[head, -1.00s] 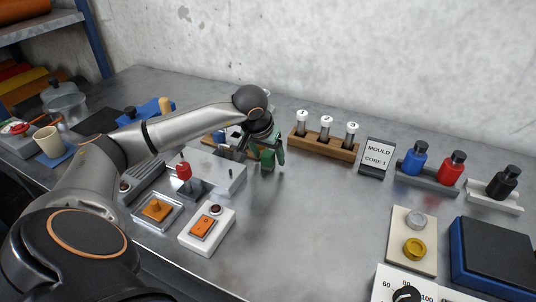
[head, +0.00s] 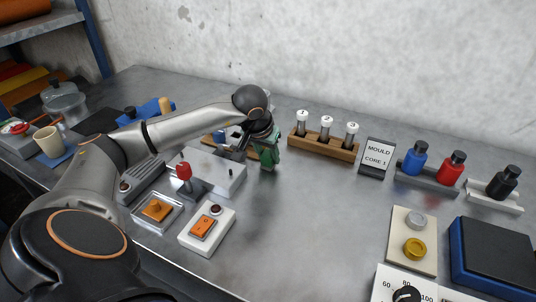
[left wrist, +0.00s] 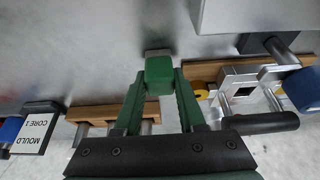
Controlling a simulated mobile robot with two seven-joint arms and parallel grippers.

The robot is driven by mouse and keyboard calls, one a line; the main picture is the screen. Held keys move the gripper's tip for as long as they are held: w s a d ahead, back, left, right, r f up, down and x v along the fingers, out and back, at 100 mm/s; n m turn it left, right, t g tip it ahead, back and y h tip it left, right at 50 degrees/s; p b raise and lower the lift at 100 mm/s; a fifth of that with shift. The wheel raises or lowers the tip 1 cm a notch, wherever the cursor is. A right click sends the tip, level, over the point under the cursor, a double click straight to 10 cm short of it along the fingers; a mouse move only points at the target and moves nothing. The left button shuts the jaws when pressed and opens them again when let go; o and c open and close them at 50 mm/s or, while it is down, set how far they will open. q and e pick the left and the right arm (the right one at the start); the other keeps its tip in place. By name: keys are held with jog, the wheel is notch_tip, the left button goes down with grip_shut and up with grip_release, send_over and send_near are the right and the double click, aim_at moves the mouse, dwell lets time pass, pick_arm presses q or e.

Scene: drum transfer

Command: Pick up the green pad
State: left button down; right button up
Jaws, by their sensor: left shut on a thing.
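The green pad (left wrist: 159,74) is a small green block in the left wrist view, between the tips of my left gripper's two green fingers (left wrist: 160,82). Both fingers touch its sides, and the gripper is shut on it. A small grey part shows at the pad's far end. In the head view my left gripper (head: 268,160) points down over the bench, just right of the grey metal block; there the fingers and the pad blend in green. I cannot tell whether the pad touches the bench. My right gripper is not in view.
The grey metal block (head: 222,174) stands close on the left, with a red-knobbed lever (head: 184,171) before it. A wooden rack (head: 322,146) with numbered tubes stands behind right, beside the "MOULD CORE 1" sign (head: 376,157). The bench (head: 310,215) in the middle is clear.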

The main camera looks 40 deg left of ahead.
pick_arm(q)
jog(key=shift+r, duration=0.1)
jog(key=shift+r, duration=0.6)
jog(key=s+d+r, duration=0.2)
jog(key=s+r, duration=0.3)
jog(key=s, duration=0.1)
jog(key=s+d+r, duration=0.3)
jog(key=s+r, duration=0.3)
jog(key=s, duration=0.1)
jog(key=shift+d+r+b, duration=0.25)
jog(key=shift+r+b, duration=0.05)
jog(key=shift+b, duration=0.1)
jog(key=c, duration=1)
grip_release()
grip_shut()
jog(key=shift+w, duration=0.1)
